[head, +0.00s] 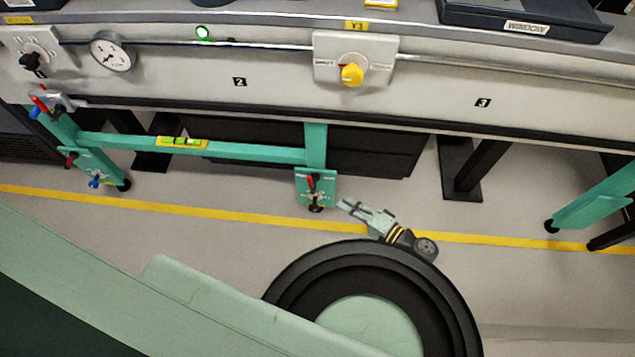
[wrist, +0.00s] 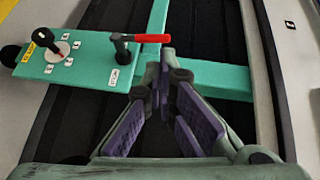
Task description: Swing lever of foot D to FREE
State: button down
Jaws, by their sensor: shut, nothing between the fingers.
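A teal foot plate (head: 328,183) stands at the bottom of a teal post in the middle of the head view. It carries a lever with a red handle (head: 311,181), which also shows in the wrist view (wrist: 145,38), pointing right from a dark pivot. A black-handled selector (wrist: 45,42) with small white labels sits left on the plate. A yellow label's lettering is too small to read, so I cannot tell the foot's letter. My gripper (head: 346,204) is just right of the plate. In the wrist view its fingers (wrist: 166,60) are together and empty, close to the red handle's tip; contact is unclear.
A teal crossbar (head: 240,150) with a green level joins this post to another foot (head: 97,168) with red and blue handles at left. Above hangs the bench front with a yellow knob (head: 352,75) and gauge (head: 111,51). A yellow floor line (head: 250,216) crosses open floor.

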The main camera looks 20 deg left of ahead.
aim_at(310, 181)
jog(key=p+x, duration=0.2)
jog(key=x, duration=0.8)
jog(key=shift+w+a, duration=0.1)
jog(key=shift+a, duration=0.3)
jog(key=shift+a+r+n+h+p, duration=0.2)
jog(key=shift+a+n+h+p, duration=0.2)
jog(key=shift+a+h, duration=0.15)
dwell(0.3)
jog(key=shift+n+h, duration=0.4)
jog(key=shift+h, duration=0.25)
jog(key=shift+s+a+f+b, duration=0.1)
jog(key=shift+s+a+b, duration=0.15)
jog(key=shift+a, duration=0.4)
jog(key=shift+s+a+f+b, duration=0.1)
jog(key=shift+s+a+f, duration=0.1)
jog(key=shift+a, duration=0.4)
jog(key=shift+s+a+f+b, duration=0.1)
jog(key=shift+s+a+b, duration=0.15)
jog(key=shift+a, duration=0.4)
